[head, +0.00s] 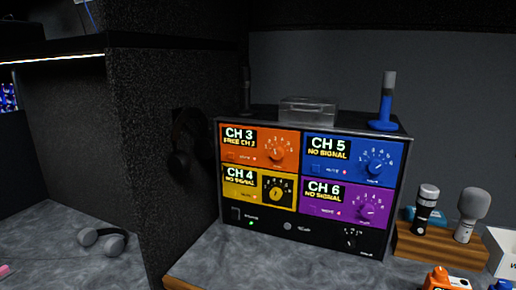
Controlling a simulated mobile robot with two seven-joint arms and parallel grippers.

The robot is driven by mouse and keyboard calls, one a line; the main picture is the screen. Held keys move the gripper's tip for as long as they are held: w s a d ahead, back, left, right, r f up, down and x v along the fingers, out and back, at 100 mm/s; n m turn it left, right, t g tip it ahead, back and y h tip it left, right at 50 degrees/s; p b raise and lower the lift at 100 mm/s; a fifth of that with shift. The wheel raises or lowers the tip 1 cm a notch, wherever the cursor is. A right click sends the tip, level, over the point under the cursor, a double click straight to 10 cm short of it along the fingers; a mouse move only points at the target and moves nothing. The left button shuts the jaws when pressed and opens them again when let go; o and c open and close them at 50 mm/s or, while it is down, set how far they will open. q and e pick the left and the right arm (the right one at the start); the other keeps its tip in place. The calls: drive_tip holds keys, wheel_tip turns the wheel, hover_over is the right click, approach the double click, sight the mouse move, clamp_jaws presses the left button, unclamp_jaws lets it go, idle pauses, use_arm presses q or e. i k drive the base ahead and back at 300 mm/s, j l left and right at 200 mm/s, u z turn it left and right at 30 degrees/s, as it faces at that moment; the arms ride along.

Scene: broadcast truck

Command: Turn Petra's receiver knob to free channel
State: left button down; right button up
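A black receiver unit (318,236) stands on the grey counter with coloured channel panels. The orange CH 3 panel reads FREE CH with a small digit, probably 2; its knob (277,152) is orange. The yellow CH 4 panel has a knob (275,192) on a black square and reads NO SIGNAL. The blue CH 5 panel, with its knob (375,168), and the purple CH 6 panel, with its knob (368,207), also read NO SIGNAL. Numbers ring each knob; exact pointer positions are too small to read. No panel visibly carries Petra's name. Neither of my grippers is in view.
A clear box (308,110) and a blue-based antenna (387,104) stand on the unit. A wooden block (440,247) with microphones (472,212) is at right, near an orange object (446,280). A dark partition (180,210) stands left; grey headphones (104,241) lie beyond it.

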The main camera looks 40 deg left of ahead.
sight(276, 153)
drive_tip(key=u, duration=1.25)
